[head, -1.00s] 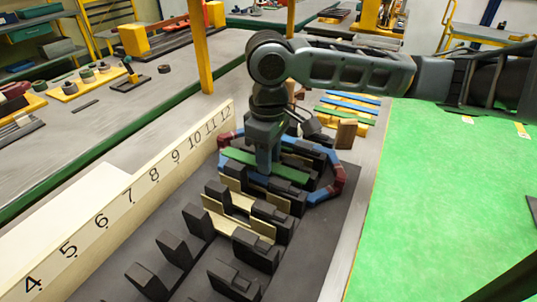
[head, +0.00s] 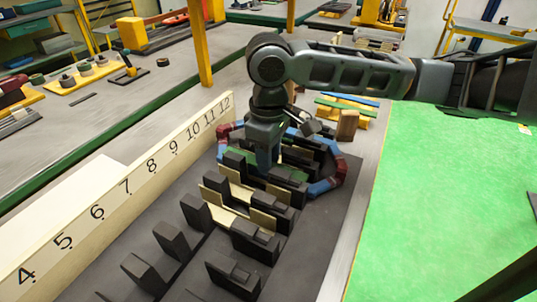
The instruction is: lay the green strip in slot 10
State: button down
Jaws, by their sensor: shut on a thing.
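The green strip (head: 286,179) shows in the head view below my gripper (head: 266,166), which is shut on it. The strip lies crosswise, low among the black blocks, and the blocks and my gripper hide parts of it. I cannot tell whether it touches the slot floor. The number 10 (head: 193,131) stands on the pale number board (head: 137,190) to the left. I cannot tell exactly which slot the strip is in.
A blue and maroon coil (head: 340,172) surrounds the far blocks. Cream strips (head: 222,217) line nearer slots. Several black blocks (head: 172,238) stand in front. Coloured strips (head: 348,103) lie on a rack behind. A green surface (head: 450,200) is at right.

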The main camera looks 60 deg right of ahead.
jog(key=shift+f+b, duration=0.35)
jog(key=shift+f, duration=0.5)
dwell(0.9)
jog(key=c, duration=0.7)
grip_release()
jog(key=shift+c, duration=0.2)
jog(key=shift+r, duration=0.15)
jog(key=shift+r+p, duration=0.35)
jog(key=shift+p, duration=0.1)
jog(key=shift+r+p, duration=0.4)
notch_tip(320, 180, up, 7)
jog(key=p, duration=0.6)
jog(key=shift+r, duration=0.15)
jog(key=shift+r, duration=0.1)
